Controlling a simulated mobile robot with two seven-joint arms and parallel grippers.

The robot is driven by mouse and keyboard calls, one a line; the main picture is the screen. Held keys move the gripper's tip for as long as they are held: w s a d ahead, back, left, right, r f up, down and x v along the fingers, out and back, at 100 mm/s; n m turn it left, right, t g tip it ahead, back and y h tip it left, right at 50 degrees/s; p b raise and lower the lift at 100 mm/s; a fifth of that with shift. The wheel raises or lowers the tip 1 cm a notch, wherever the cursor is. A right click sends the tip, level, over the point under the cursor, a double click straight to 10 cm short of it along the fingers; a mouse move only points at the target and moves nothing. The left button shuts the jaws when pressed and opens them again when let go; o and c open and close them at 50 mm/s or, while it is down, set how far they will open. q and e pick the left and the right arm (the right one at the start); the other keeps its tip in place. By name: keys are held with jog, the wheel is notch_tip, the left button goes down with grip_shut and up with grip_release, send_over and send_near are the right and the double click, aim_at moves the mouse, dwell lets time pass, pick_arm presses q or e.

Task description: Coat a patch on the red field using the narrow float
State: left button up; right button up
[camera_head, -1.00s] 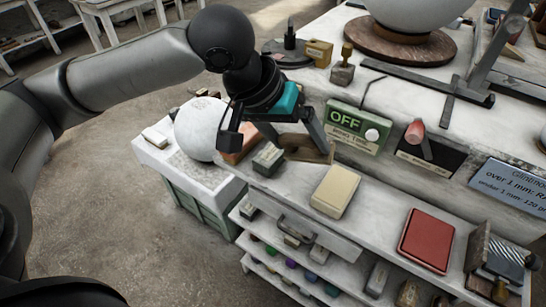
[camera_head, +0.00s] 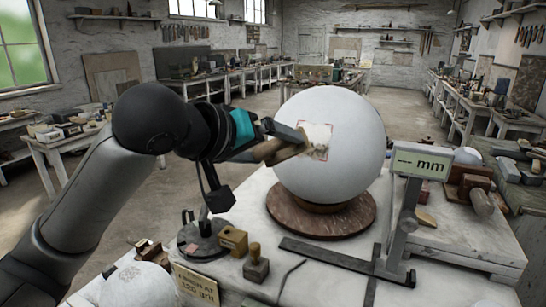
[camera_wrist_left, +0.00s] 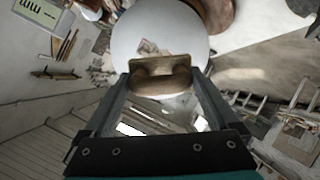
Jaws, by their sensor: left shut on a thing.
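The large white plaster sphere (camera_head: 340,172) rests on a round brown turntable (camera_head: 350,222). A red-outlined square field (camera_head: 316,140) with greyish, uneven markings inside shows on its near side. My left gripper (camera_head: 290,140) is shut on a brown wooden float (camera_head: 272,152) and holds it up at the sphere, close to the field's left edge. I cannot tell whether the float touches the surface. In the left wrist view the float (camera_wrist_left: 160,80) sits between the fingers, with the sphere (camera_wrist_left: 155,32) just beyond it; the float hides part of the sphere. My right gripper is not in view.
A gauge with an "mm" display (camera_head: 420,163) stands close right of the sphere. A small wooden block (camera_head: 233,240), a stamp-like tool (camera_head: 256,265) and a dark round base (camera_head: 203,240) stand in front, below my arm. A smaller white sphere (camera_head: 130,285) is at lower left.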

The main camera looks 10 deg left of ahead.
aim_at(281, 154)
pick_arm(q)
jog(key=shift+w, duration=0.25)
jog(key=b+x, duration=0.1)
jog(key=x, duration=0.2)
jog(key=shift+w+r, duration=0.1)
jog(key=shift+w, duration=0.1)
jog(key=shift+w+d+b, duration=0.25)
jog(key=shift+w+b, duration=0.15)
jog(key=shift+w, duration=0.2)
jog(key=shift+p+x, duration=0.4)
jog(key=shift+x, duration=0.5)
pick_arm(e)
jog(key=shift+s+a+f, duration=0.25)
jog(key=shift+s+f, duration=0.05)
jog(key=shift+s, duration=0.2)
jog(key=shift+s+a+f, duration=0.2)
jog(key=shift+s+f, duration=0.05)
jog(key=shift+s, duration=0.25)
pick_arm(q)
jog(key=shift+w, duration=0.4)
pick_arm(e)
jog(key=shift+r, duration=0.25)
pick_arm(q)
jog(key=shift+d+p, duration=0.1)
jog(key=shift+p, duration=0.2)
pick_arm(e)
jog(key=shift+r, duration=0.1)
